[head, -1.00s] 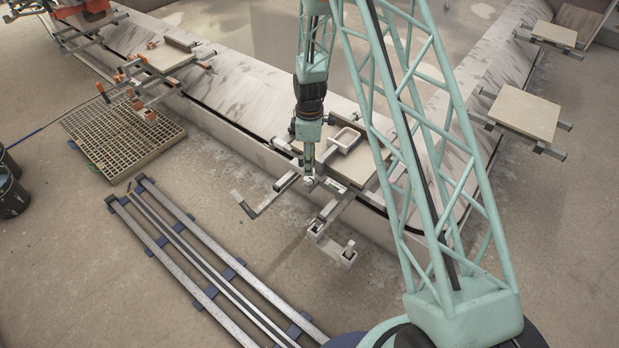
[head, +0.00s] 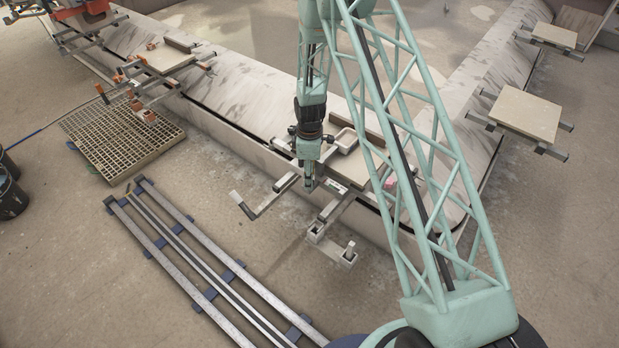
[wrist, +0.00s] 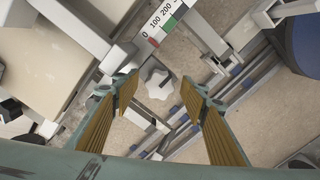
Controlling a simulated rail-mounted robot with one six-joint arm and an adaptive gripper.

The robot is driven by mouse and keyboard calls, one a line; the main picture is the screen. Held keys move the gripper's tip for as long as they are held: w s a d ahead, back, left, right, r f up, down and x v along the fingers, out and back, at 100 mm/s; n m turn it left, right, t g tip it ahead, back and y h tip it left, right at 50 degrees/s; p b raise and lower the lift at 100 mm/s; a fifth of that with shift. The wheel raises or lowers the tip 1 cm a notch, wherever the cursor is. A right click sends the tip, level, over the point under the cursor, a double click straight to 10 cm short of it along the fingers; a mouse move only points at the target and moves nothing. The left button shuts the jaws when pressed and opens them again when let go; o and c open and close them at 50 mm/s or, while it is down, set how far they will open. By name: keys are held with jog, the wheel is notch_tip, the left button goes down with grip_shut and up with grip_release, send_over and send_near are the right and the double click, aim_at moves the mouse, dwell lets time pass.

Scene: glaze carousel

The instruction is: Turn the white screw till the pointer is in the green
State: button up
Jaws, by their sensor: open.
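The white screw (wrist: 157,83) has a lobed, star-like head and shows in the wrist view between my fingertips. My gripper (wrist: 158,92) is open, with one ribbed yellow-brown pad on each side of the screw; I cannot tell how far apart in depth they are. Above the screw, a white scale (wrist: 166,20) carries the marks 0, 100 and 200, with a red patch near 0 and a green patch further along. I cannot make out where the pointer stands. In the head view my gripper (head: 309,184) is at the front of the middle station and hides the screw.
A pale board (head: 347,168) lies on the station behind my gripper. Metal arms with a crank-like bar (head: 244,206) and a bracket (head: 331,245) stick out in front. Long rails (head: 205,268) lie on the floor, and a grating (head: 120,138) lies at left.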

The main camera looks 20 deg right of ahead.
jog(key=shift+c, duration=0.7)
jog(key=c, duration=0.7)
jog(key=shift+m, duration=0.4)
jog(key=m, duration=0.6)
jog(key=shift+s+b, duration=0.1)
jog(key=shift+b, duration=0.2)
jog(key=m, duration=0.5)
jog(key=shift+a, duration=0.1)
jog(key=shift+m, duration=2.4)
